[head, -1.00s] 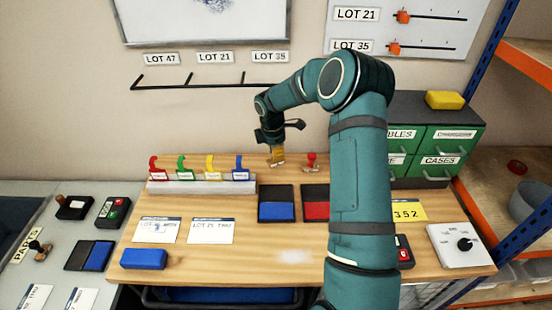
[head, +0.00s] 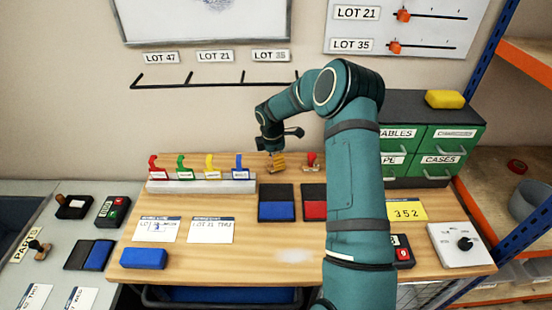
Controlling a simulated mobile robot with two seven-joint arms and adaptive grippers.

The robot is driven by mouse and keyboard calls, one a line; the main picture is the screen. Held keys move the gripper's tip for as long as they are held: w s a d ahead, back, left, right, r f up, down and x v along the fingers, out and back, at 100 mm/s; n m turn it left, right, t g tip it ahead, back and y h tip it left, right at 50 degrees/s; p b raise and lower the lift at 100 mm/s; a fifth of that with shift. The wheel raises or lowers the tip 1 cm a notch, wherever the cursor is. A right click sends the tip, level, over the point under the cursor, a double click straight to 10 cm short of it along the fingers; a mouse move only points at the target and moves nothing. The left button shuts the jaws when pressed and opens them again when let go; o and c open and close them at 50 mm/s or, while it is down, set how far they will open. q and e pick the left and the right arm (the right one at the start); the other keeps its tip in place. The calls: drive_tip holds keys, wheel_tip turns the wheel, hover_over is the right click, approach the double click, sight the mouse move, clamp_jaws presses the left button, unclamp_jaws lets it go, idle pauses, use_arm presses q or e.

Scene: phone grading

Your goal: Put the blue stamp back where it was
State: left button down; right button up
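My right arm reaches over the wooden desk. Its gripper (head: 278,163) is small and points down near the desk's back edge, behind the blue ink pad (head: 276,211). An amber-coloured piece shows at its tip; I cannot tell whether this is its fingers or something held. No blue stamp can be clearly made out. A red stamp (head: 311,160) stands just right of the gripper, behind the red ink pad (head: 314,210). My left gripper is not in view.
A rack with red, green, yellow and blue tags (head: 201,186) stands left of the gripper. Paper cards (head: 212,230) and a blue block (head: 144,258) lie in front. Green drawers (head: 441,155) stand right. My arm hides part of the desk; its front middle is clear.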

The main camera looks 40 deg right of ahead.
wheel_tip(320, 180, up, 12)
drive_tip(key=a, duration=0.1)
drive_tip(key=shift+a+r+p, duration=0.15)
drive_tip(key=shift+a+p, duration=0.05)
drive_tip(key=shift+p, duration=0.2)
drive_tip(key=shift+s, duration=0.15)
idle(0.5)
